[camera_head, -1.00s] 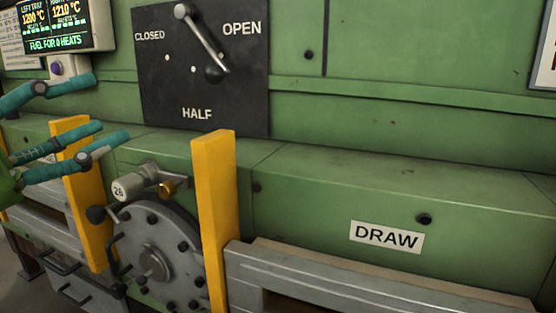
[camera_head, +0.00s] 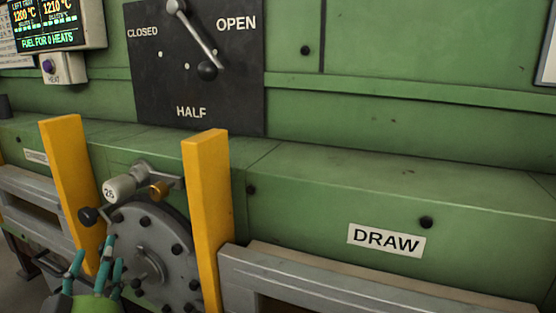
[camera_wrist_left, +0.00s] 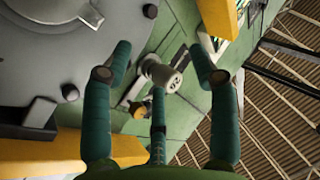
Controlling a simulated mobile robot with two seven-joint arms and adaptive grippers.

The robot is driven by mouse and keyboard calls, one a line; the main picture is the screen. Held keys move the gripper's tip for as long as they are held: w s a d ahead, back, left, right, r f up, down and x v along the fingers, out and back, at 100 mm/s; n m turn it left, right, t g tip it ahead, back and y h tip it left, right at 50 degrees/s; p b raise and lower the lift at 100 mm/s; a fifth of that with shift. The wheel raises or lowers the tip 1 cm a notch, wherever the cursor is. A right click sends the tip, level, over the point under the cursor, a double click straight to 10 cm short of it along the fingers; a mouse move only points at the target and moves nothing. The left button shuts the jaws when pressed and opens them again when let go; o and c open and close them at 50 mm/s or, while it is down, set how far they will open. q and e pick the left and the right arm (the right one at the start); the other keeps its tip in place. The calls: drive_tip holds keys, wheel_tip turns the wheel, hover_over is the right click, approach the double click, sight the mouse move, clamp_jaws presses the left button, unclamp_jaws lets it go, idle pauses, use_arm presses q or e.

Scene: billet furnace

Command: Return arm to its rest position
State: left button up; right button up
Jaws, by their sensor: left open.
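My left gripper (camera_head: 92,262) is low at the left in the head view, in front of the round grey door (camera_head: 152,255) and the left yellow post. Its teal fingers point up and stand apart, with nothing between them. In the left wrist view the spread fingers (camera_wrist_left: 160,65) also show empty. The white cylinder marked 26 (camera_head: 120,188) and a brass knob (camera_head: 159,190) sit above the door; the cylinder also shows beyond the fingers in the wrist view (camera_wrist_left: 160,74). My right gripper is not in view.
Two yellow posts (camera_head: 75,190) (camera_head: 208,210) flank the door. A black lever panel (camera_head: 165,95) is above, its lever knob toward the lower right. A display (camera_head: 55,25) and a purple HEAT button (camera_head: 48,66) are upper left. A DRAW label (camera_head: 386,240) is at right.

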use_arm(q)
drive_tip(key=s+d+f+m+g+h, duration=0.1)
drive_tip(key=s+d+f+g, duration=0.2)
drive_tip(key=f, duration=0.6)
drive_tip(key=s+f+g+h, duration=0.1)
drive_tip(key=s+f+g, duration=0.35)
drive_tip(key=f, duration=0.55)
drive_tip(key=s+d+f+m+g+h, duration=0.1)
drive_tip(key=s+d+f+g, duration=0.15)
drive_tip(key=f+g, duration=0.45)
drive_tip(key=s+d+f+m+g+h, duration=0.25)
drive_tip(key=s+d+f, duration=0.25)
drive_tip(key=s+f, duration=0.6)
wheel_tip(320, 180, down, 17)
drive_tip(key=s+g, duration=0.1)
drive_tip(key=s+a+f+g+p, duration=0.1)
drive_tip(key=s+a+f, duration=0.1)
drive_tip(key=s+f, duration=0.6)
drive_tip(key=s+a+f, duration=0.1)
drive_tip(key=s+f, duration=0.8)
drive_tip(key=shift+s+a+g+p, duration=0.15)
drive_tip(key=shift+a+g+p, duration=0.2)
drive_tip(key=shift+g, duration=0.05)
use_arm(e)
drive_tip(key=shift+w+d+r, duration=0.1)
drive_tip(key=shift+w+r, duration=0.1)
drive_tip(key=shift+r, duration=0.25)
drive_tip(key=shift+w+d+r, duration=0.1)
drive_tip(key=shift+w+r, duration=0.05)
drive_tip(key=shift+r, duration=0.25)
